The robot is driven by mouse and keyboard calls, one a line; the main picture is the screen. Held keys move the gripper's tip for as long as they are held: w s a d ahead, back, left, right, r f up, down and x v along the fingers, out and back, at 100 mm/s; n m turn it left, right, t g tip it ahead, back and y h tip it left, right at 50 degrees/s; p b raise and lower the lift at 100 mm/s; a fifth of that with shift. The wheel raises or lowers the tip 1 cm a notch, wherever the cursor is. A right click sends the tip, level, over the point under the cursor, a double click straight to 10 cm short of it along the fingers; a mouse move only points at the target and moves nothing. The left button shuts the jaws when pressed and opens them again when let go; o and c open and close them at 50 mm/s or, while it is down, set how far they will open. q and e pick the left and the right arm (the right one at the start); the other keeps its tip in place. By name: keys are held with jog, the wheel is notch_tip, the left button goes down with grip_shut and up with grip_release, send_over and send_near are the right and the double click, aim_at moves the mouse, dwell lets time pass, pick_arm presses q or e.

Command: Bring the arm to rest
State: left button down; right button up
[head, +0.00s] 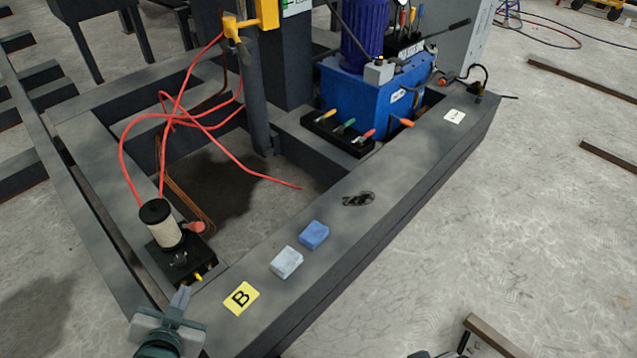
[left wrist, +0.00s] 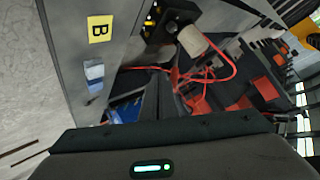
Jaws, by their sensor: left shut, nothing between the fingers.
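My left gripper (head: 183,294) is at the lower left of the head view, shut and empty. Its fingers are close together over the corner of the dark frame, just left of the yellow label B (head: 241,298). In the left wrist view the shut fingers (left wrist: 165,98) point into the scene with nothing between them. My right gripper cannot be made out. Only small dark parts show at the bottom edge of the head view, and I cannot tell what they are.
Near the left gripper stand a black box (head: 180,262) and a pale spool (head: 160,224) with red cable. A white block (head: 286,262) and a blue block (head: 314,235) lie on the frame beam. A blue hydraulic unit (head: 365,98) stands behind. The floor at right is mostly clear.

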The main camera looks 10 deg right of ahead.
pick_arm(q)
jog(key=s+f+n+g, duration=0.2)
jog(key=s+f+g, duration=0.2)
jog(key=s, duration=0.6)
jog(key=s+f+n+g, duration=0.1)
jog(key=s+f+g, duration=0.3)
jog(key=s, duration=0.6)
jog(key=d+f+t+p, duration=0.1)
jog(key=f+p, duration=0.7)
jog(key=p, duration=0.1)
jog(key=w+d+f+h+p, duration=0.1)
jog(key=d+f+p, duration=0.1)
jog(key=f+p, duration=0.6)
jog(key=shift+w+d+f+t+h+p, duration=0.2)
jog(key=shift+d+f+t+h+p, duration=0.1)
jog(key=shift+t+p, duration=0.15)
pick_arm(e)
notch_tip(320, 180, down, 15)
jog(key=w+a+t, duration=0.1)
jog(key=a, duration=0.1)
jog(key=shift+w+a+f+t+y, duration=0.15)
jog(key=shift+a+t+y, duration=0.15)
jog(key=shift+a+y, duration=0.1)
pick_arm(q)
jog(key=shift+r, duration=0.1)
